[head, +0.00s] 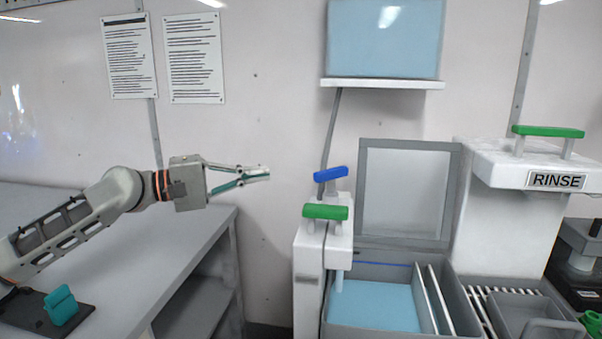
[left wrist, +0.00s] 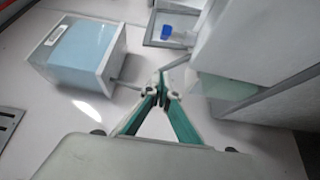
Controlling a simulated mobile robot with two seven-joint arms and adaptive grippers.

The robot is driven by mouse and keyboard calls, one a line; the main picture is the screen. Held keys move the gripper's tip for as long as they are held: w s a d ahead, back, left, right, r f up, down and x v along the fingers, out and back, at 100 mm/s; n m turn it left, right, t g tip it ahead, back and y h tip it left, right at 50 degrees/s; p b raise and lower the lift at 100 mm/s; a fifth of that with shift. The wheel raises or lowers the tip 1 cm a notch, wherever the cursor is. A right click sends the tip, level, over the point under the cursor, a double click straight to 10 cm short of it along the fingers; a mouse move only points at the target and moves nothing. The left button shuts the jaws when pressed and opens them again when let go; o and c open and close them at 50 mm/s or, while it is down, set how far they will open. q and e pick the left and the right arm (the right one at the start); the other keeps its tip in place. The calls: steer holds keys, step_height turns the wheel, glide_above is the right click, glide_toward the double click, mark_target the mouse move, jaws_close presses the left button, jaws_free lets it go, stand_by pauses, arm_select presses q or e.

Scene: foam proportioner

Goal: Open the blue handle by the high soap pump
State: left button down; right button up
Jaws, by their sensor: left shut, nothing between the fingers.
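The blue handle (head: 330,174) is a short bar on a grey stem, behind and slightly above a green handle (head: 325,211) on a narrow white pump unit (head: 308,260). My left gripper (head: 268,173) reaches in from the left at about the handle's height. Its fingers are shut and empty, pointing right, with a visible gap in the picture between the tips and the blue handle. In the left wrist view the closed fingertips (left wrist: 163,80) show in the middle, and a small blue part (left wrist: 167,31), perhaps the handle, lies beyond them. My right gripper is not in view.
A light-blue tank (head: 384,40) sits on a wall shelf above. A grey basin with a raised lid (head: 408,146) stands right of the pump, then a white RINSE unit (head: 556,181) with a green handle. A grey bench (head: 170,235) is below my left arm.

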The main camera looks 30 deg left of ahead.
mark_target(331, 187)
arm_select(q)
steer(key=w+d+p, duration=0.3)
steer(key=w+d, duration=0.1)
steer(key=d, duration=0.5)
steer(key=shift+p, duration=0.3)
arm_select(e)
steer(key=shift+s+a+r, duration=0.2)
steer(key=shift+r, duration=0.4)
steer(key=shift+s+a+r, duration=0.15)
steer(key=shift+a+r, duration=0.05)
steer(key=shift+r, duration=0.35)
arm_select(q)
steer(key=shift+d, duration=0.1)
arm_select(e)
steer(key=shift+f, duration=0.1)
arm_select(q)
steer(key=shift+w, duration=0.1)
